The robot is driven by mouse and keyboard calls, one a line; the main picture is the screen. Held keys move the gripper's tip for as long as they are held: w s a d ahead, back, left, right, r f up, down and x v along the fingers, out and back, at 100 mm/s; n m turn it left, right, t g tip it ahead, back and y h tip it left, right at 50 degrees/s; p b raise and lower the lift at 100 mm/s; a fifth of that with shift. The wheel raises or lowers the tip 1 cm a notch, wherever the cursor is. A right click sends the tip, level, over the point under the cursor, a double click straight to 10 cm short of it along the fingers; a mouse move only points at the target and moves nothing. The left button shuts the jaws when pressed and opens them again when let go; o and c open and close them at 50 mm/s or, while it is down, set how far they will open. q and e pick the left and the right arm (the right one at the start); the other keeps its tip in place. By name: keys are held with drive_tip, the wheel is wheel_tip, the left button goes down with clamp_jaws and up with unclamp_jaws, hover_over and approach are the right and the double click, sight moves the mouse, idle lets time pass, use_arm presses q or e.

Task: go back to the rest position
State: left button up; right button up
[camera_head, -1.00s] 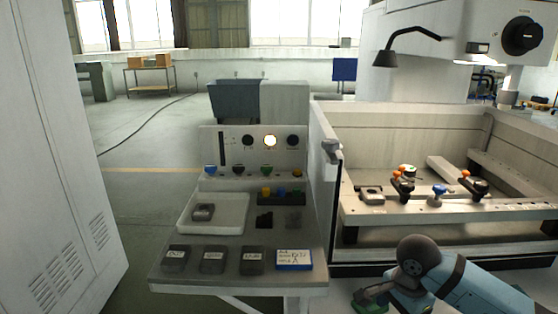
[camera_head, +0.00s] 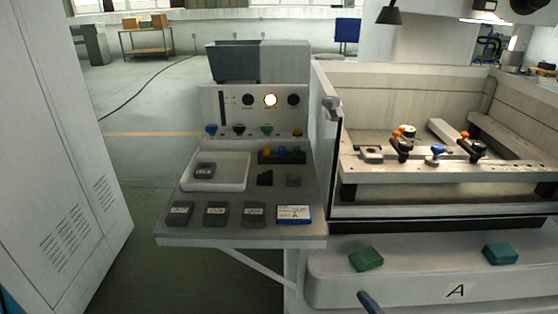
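Neither of my grippers shows clearly in the head view. A thin blue sliver at the bottom left corner may be part of my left arm. The control panel desk (camera_head: 228,242) stands in the middle, holding a white tray (camera_head: 243,170) with one grey block (camera_head: 205,170) in it. Several grey labelled blocks, such as one on the left (camera_head: 180,213), and a blue-edged card (camera_head: 294,214) lie along its front. A green block (camera_head: 366,259) and a teal block (camera_head: 500,254) lie apart on the machine's front ledge (camera_head: 430,268).
The machine tank (camera_head: 400,95) at right holds a fixture rail (camera_head: 365,166) with coloured knobs. A grey cabinet (camera_head: 50,160) stands at left. A dark rounded bar (camera_head: 370,302), unclear what, juts up at the bottom edge. Floor between cabinet and desk is clear.

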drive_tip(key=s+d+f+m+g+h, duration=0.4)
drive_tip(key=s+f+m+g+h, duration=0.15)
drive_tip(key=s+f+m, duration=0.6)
use_arm(q)
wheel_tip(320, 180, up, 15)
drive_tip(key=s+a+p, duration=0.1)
drive_tip(key=p, duration=1.9)
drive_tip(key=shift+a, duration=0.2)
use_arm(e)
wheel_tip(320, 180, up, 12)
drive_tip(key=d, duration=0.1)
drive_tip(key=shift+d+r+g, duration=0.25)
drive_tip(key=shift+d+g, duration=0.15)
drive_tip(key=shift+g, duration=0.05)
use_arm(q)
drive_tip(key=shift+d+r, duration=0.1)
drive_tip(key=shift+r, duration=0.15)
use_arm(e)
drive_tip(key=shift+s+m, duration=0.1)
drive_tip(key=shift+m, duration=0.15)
